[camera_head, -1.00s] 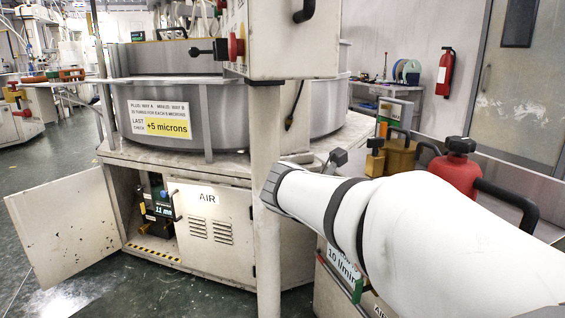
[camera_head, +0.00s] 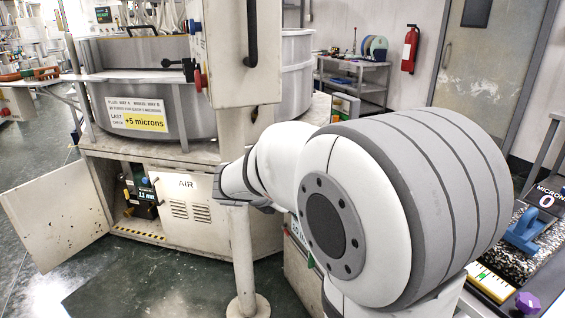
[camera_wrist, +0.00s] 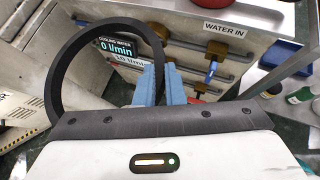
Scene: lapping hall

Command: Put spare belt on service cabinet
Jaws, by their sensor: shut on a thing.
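In the wrist view, my gripper (camera_wrist: 162,82) has blue fingers shut on the spare belt (camera_wrist: 54,70), a black ring. The belt stands out to the left of the fingers, and part of it is hidden behind my gripper. Beyond it is a pale cabinet (camera_wrist: 262,48) with a "WATER IN" label and a "COOLING WATER" display; I cannot tell for sure that this is the service cabinet. In the head view, my arm hides the gripper, the belt and most of this cabinet.
The lapping machine (camera_head: 200,105) stands at left with an open door (camera_head: 55,215) low down. A pale post (camera_head: 240,260) stands before it. At right is a bench (camera_head: 548,270) with a blue tool (camera_head: 524,230). A shelf (camera_head: 350,80) and extinguisher (camera_head: 410,48) are at the back.

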